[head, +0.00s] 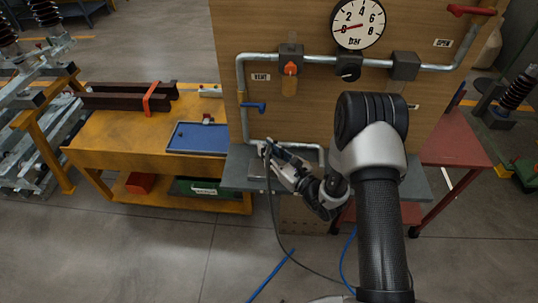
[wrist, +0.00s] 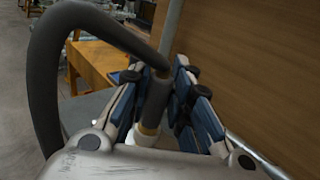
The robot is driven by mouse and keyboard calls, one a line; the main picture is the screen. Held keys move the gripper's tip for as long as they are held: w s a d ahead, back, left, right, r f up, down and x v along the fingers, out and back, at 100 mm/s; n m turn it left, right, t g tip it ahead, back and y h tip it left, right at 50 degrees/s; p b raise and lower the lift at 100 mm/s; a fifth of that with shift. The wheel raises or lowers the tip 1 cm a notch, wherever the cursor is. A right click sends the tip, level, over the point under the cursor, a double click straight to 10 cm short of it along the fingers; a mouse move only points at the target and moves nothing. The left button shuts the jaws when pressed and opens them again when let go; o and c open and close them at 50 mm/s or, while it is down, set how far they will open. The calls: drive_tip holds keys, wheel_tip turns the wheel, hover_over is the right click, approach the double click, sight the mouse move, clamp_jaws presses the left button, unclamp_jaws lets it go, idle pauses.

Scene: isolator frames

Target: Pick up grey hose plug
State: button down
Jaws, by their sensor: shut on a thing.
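The grey hose plug (wrist: 156,100) stands between the blue-padded fingers of my gripper (wrist: 158,84) in the wrist view. It is a dark grey cylinder with a brassy part at its lower end. The fingers are shut on it. A thick dark hose (wrist: 42,80) arches from the left over to the plug's top. In the head view my gripper (head: 269,150) is over the left part of the grey shelf (head: 236,172), in front of the wooden panel. The plug is too small and covered there to make out clearly. The thin dark hose (head: 274,205) hangs from the gripper toward the floor.
The wooden panel (head: 290,18) carries pipes, a gauge (head: 358,22), an orange valve (head: 290,69) and a blue-handled tap (head: 253,106). An orange bench (head: 125,135) with a blue tray (head: 200,139) stands left. A red table (head: 450,145) stands right. Blue hoses (head: 272,275) lie on the floor.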

sight(269, 148)
idle(0.3)
wheel_tip(269, 148, up, 20)
drive_tip(key=p, duration=0.5)
drive_tip(key=shift+r, duration=0.1)
drive_tip(key=shift+r+p, duration=1.05)
drive_tip(key=shift+r, duration=0.6)
